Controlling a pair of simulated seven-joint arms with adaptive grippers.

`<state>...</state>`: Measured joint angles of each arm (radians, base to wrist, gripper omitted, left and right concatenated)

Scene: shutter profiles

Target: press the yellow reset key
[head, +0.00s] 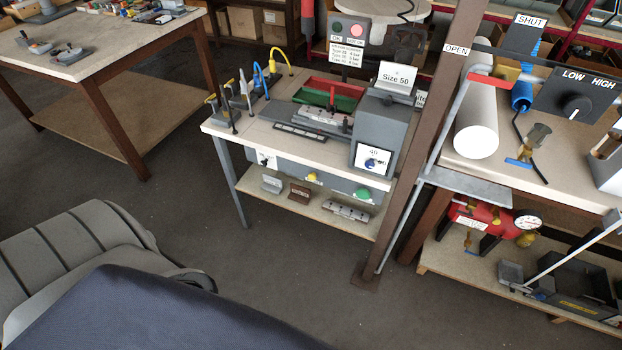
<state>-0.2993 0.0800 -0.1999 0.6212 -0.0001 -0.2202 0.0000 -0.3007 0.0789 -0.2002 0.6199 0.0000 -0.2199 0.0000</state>
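A small yellow key (312,177) sits on the grey front panel (330,183) under the top of the middle workbench (260,135). A green round button (363,194) is to its right on the same panel. A black knob or switch on a white plate (266,160) is to its left. Any lettering at the yellow key is too small to read. Neither of my grippers shows in the head view, and nothing is seen touching the yellow key.
A brown steel post (420,150) stands right of the middle bench. A grey seat (75,245) and a dark blue padded shape (165,310) fill the lower left. The lower shelf (265,200) holds several small blocks. Bare floor (270,265) lies before the bench.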

